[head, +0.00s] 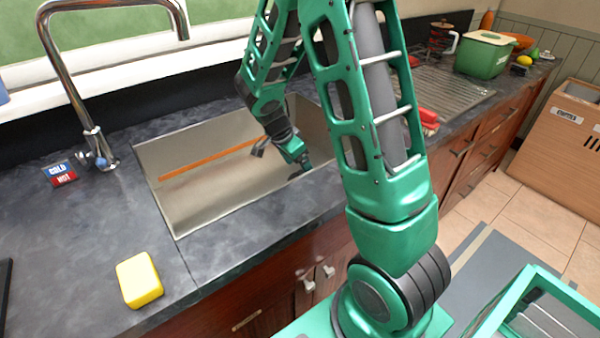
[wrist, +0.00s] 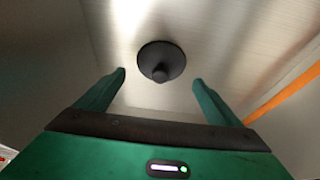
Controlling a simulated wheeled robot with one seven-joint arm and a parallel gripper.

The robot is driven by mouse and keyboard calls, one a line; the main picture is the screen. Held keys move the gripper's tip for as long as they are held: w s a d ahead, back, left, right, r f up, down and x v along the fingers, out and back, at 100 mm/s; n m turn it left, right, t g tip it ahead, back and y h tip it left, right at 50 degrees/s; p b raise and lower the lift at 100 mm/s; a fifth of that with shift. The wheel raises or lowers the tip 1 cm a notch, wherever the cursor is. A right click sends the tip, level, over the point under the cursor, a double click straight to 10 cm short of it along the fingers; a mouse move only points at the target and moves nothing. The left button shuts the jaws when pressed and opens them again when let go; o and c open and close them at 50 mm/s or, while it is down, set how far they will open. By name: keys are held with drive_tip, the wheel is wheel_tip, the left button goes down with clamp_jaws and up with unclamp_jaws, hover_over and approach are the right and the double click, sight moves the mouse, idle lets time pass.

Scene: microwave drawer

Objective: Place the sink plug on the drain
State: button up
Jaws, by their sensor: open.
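A black round plug with a central knob (wrist: 161,63) shows in the wrist view, on the pale metal surface of the sink. My gripper (wrist: 159,78) is open, its two green fingers apart on either side of the view, with the plug between and just beyond the fingertips. Nothing is held. In the head view my gripper (head: 302,168) is down inside the sink (head: 205,205), near its right side. The plug is not clearly seen there. No drain opening shows in either view, so I cannot tell whether the plug covers it.
An orange strip (head: 205,161) lies across the sink and shows at right in the wrist view (wrist: 285,97). The faucet (head: 62,60) stands at the back left. A yellow sponge (head: 139,280) sits on the front counter. A green pot (head: 484,55) stands far right.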

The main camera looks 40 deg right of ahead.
drive_tip(key=v, duration=0.9)
drive_tip(key=s+a+r+n+t+y, duration=0.45)
drive_tip(key=s+a+r+n, duration=0.6)
drive_tip(key=n, duration=0.65)
drive_tip(key=s+d, duration=0.2)
drive_tip(key=s+d+f+m+g, duration=0.1)
drive_tip(key=s+d, duration=0.2)
drive_tip(key=s+d+f+m+g, duration=0.1)
drive_tip(key=s+d, duration=0.2)
drive_tip(key=shift+f+h, duration=0.25)
drive_tip(key=s+d+m+g, duration=0.3)
drive_tip(key=s+d, duration=0.1)
drive_tip(key=s, duration=0.6)
drive_tip(key=shift+d+f+m+y, duration=0.15)
drive_tip(key=shift+f+m+y, duration=0.25)
